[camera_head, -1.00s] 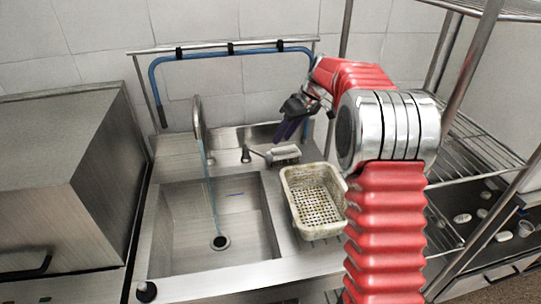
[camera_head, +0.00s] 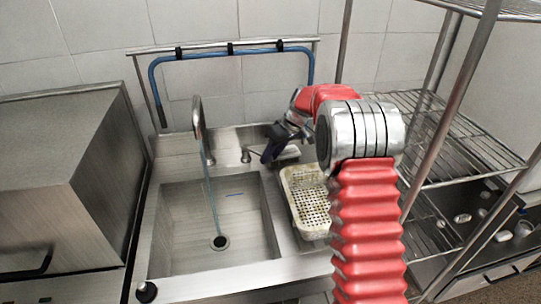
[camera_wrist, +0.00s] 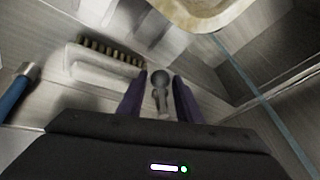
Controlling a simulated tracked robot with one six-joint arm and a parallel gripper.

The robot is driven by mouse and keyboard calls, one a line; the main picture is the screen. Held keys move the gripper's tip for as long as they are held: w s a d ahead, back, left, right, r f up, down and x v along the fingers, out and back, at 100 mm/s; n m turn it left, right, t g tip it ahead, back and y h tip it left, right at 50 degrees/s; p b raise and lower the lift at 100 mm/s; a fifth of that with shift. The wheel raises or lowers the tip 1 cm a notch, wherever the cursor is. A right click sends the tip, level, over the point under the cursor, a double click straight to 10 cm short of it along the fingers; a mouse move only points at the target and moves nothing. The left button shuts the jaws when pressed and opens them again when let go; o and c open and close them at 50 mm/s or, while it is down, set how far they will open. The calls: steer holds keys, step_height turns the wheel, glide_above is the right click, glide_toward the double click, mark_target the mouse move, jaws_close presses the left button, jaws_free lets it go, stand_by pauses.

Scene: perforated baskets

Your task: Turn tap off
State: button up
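The tap spout (camera_head: 198,118) is a curved metal pipe at the back of the steel sink. A thin water stream (camera_head: 209,195) runs from it to the drain. The tap handle (camera_head: 246,155) is a small metal lever with a round knob on the counter right of the spout. My gripper (camera_head: 265,158) is just right of the handle in the head view. In the wrist view, the handle (camera_wrist: 160,95) shows between the two dark purple fingers of my gripper (camera_wrist: 160,80). The fingers are apart, with gaps on both sides of the handle.
A brush (camera_wrist: 100,65) lies on the counter close beside my gripper. A perforated basket (camera_head: 308,205) stands right of the sink basin (camera_head: 180,262). A blue hose (camera_head: 232,54) hangs on the back rail. A wire rack (camera_head: 465,150) stands at the right.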

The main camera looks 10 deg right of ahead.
steer(key=shift+c, duration=0.6)
jaws_close()
